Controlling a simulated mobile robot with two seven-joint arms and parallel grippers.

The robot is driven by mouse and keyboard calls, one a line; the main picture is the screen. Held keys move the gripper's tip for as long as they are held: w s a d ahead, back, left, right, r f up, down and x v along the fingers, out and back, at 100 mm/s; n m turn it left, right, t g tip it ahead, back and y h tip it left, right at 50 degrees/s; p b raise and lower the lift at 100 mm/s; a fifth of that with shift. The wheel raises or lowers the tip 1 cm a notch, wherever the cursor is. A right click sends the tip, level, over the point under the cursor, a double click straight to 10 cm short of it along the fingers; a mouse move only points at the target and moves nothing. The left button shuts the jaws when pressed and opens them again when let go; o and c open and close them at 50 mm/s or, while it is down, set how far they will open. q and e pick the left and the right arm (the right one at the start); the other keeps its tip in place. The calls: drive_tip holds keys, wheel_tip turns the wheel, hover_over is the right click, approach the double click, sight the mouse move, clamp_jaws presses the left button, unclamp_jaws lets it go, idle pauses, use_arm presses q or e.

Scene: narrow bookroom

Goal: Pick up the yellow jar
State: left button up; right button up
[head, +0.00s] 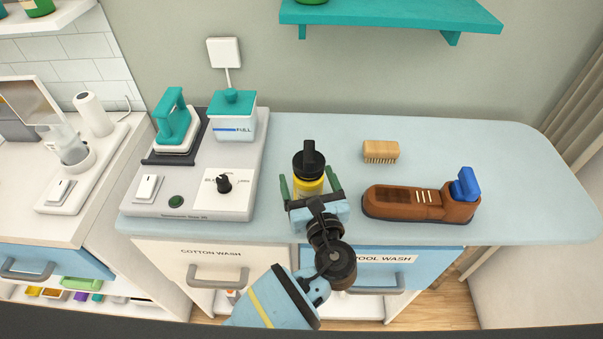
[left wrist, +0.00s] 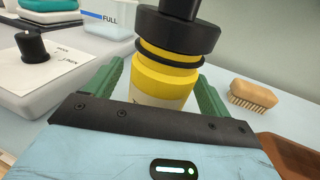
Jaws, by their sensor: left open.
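The yellow jar (head: 310,187) stands upright on the pale blue counter, with a black lid and knob on top. My left gripper (head: 309,179) is open, with one green finger on each side of the jar. In the left wrist view the jar (left wrist: 165,80) rises between the two fingers (left wrist: 153,82), with a black ring below its lid. The gripper body hides the jar's lower part, and I cannot tell whether either finger touches it. My right gripper is in neither view.
A grey ironing station (head: 190,204) with a teal iron (head: 173,123) and tank (head: 233,122) stands left. A teal shelf (head: 400,14) hangs above. The counter's far right is clear.

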use_arm(q)
drive_tip(key=shift+w, duration=0.1)
drive_tip(key=shift+r, duration=0.1)
drive_tip(key=shift+c, duration=0.9)
drive_tip(key=c, duration=1.1)
drive_tip(key=shift+r, duration=0.1)
